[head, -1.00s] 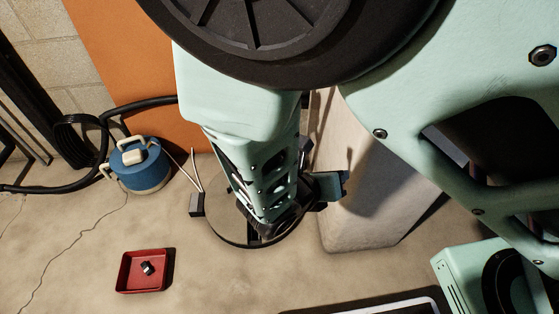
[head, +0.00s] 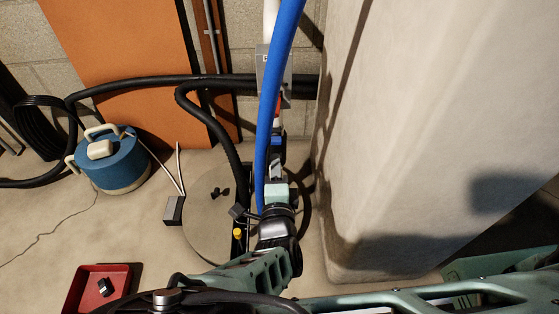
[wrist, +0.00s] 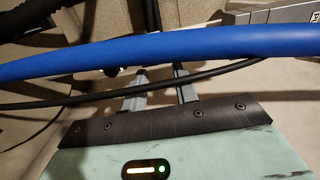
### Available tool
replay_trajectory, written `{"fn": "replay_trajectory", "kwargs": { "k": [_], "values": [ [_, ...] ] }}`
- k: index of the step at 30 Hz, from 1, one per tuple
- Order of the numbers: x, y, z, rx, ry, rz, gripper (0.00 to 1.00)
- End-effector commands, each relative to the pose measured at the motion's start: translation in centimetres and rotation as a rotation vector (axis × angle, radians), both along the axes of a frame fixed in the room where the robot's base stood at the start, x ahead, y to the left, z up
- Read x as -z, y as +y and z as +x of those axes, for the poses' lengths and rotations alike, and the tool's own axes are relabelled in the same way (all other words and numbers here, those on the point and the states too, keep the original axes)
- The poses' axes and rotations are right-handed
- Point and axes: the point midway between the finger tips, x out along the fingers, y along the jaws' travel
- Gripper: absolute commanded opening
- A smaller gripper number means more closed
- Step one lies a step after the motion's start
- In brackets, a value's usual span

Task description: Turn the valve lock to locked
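In the head view my gripper (head: 277,160) reaches toward the back wall, just right of a thick blue hose (head: 268,110). In the wrist view the blue hose (wrist: 160,55) crosses in front of the fingers. The two grey fingers of my gripper (wrist: 160,75) stand apart with a gap, and I see nothing held between them. Their far ends are partly hidden by the hose. I cannot clearly make out the valve lock. A small red part (head: 278,104) shows just beyond the gripper, below a grey plate (head: 272,70) on the pipework.
A black hose (head: 160,85) runs along the wall. A round lid (head: 205,215), a blue canister (head: 107,160) and a red tray (head: 82,285) are on the floor at the left.

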Motion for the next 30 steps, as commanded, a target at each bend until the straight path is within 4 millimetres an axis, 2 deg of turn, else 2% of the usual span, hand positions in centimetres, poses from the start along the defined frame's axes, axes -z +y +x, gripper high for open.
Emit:
{"fn": "replay_trajectory", "kwargs": {
  "k": [11, 13, 15, 23, 26, 30],
  "values": [
    [0.4, -0.3, 4.7, 0.005, 0.001, 0.004, 0.29],
    [-0.5, -0.4, 5.5, 0.005, 0.001, 0.002, 0.29],
    [-0.5, -0.4, 6.2, 0.004, 0.001, 0.001, 0.29],
    [-0.1, -0.3, 7.5, 0.003, 0.001, 0.003, 0.29],
    [0.0, -0.3, 7.4, 0.003, 0.001, 0.003, 0.01],
    [0.0, -0.3, 7.4, 0.004, 0.001, 0.005, 0.02]
  ]
}}
